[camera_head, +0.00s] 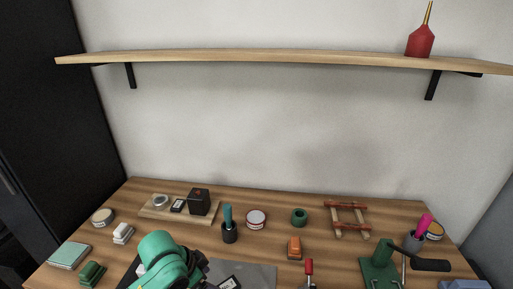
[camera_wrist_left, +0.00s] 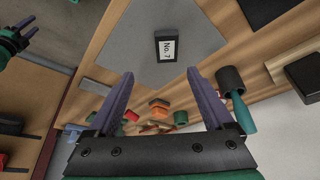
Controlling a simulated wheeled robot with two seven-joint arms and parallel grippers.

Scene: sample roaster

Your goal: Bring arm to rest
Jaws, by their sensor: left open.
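My left gripper (camera_wrist_left: 160,73) is open, with its two purple fingers wide apart and nothing between their tips. It hangs over the bench near a grey mat (camera_wrist_left: 130,38) and a dark tag (camera_wrist_left: 166,49) marked "No.7". In the head view my green left arm comes in at the bottom, over the front of the wooden bench (camera_head: 185,236); its fingers cannot be made out there. Part of my right arm, with its gripper (camera_wrist_left: 28,33), shows small at the upper left of the left wrist view; its jaw opening is unclear.
On the bench stand a dark cup (camera_head: 230,233) with a teal handle, a green ring (camera_head: 299,217), an orange block (camera_head: 294,247), a wooden rack (camera_head: 347,219) and a green press (camera_head: 379,267). A shelf (camera_head: 270,58) above holds a red bottle (camera_head: 420,42).

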